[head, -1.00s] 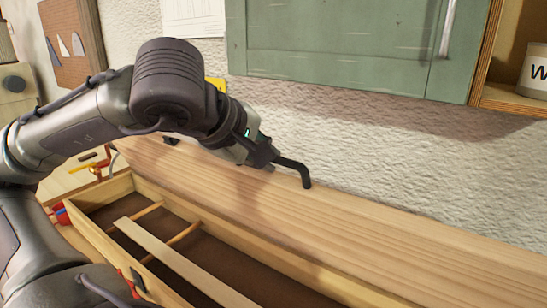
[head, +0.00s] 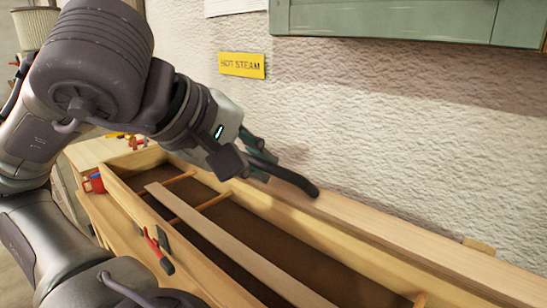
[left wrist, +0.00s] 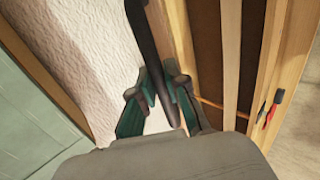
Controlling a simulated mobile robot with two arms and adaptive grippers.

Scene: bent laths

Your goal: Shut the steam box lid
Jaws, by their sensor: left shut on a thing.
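The steam box (head: 205,272) is a long wooden trough with a dark floor, open at the top. Its lid (head: 400,235) is a long pale plank standing raised along the back side by the wall. My left gripper (head: 262,165) is shut on a dark curved bar (head: 296,180), which looks like the lid's handle and reaches to the plank. The bar (left wrist: 148,40) also runs between the fingers in the left wrist view, beside the lid. The handle's held part is largely hidden by the fingers. My right gripper is not in view.
A pale lath (head: 225,237) lies on cross rungs (head: 200,210) inside the box. A red-and-black clamp (head: 157,250) sits on the front wall. The rough wall behind carries a yellow sign (head: 242,65). A green cabinet (head: 400,18) hangs above.

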